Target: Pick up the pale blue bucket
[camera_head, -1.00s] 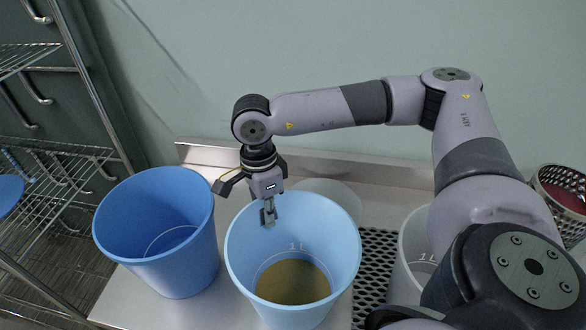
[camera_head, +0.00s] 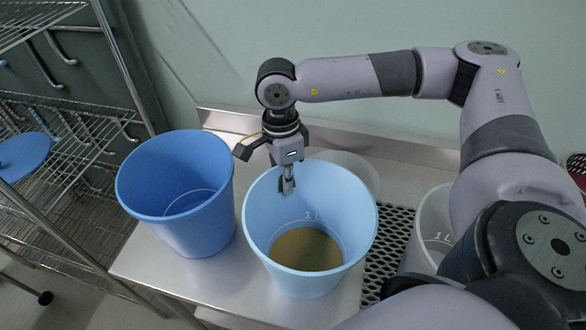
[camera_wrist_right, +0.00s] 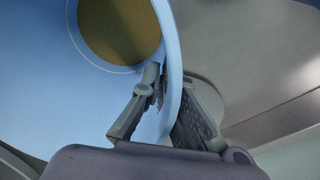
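The pale blue bucket (camera_head: 352,236) stands upright on the steel counter, with a brownish-yellow content at its bottom. My right gripper (camera_head: 288,186) points down at the bucket's far rim. In the right wrist view, the gripper (camera_wrist_right: 169,92) straddles the bucket wall (camera_wrist_right: 168,28). One finger is inside and one outside, both close against the wall, so it looks shut on the rim. The outer finger is hidden in the head view. My left gripper is not in view.
A darker blue bucket (camera_head: 150,205) stands close on the left. A whitish translucent bucket (camera_head: 432,225) is on the right, partly behind my right arm. Perforated matting (camera_head: 388,245) lies between. A wire rack (camera_head: 75,160) stands at the left, and the wall is behind the counter (camera_head: 215,280).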

